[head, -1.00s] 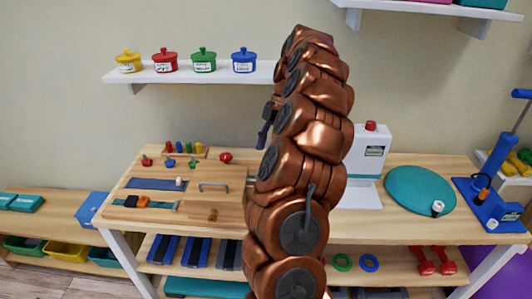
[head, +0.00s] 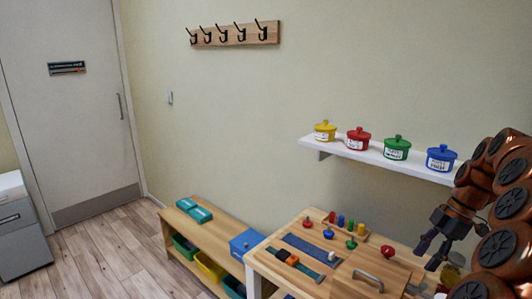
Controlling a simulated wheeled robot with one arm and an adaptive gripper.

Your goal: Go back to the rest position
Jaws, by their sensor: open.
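My gripper (head: 432,256) shows at the right of the head view, at the end of my copper-coloured arm. Its dark fingers point down, apart and empty, above the right part of the wooden table (head: 262,262). It appears clear of the wooden board's grey handle (head: 368,280), which is to its lower left. My arm hides the right end of the table.
On the table are small coloured knobs and pegs (head: 351,224) and a strap with an orange piece (head: 292,260). A wall shelf (head: 325,143) holds yellow, red, green and blue pots. A low bench (head: 215,233) stands left. Open floor (head: 110,245) lies before the door (head: 70,100).

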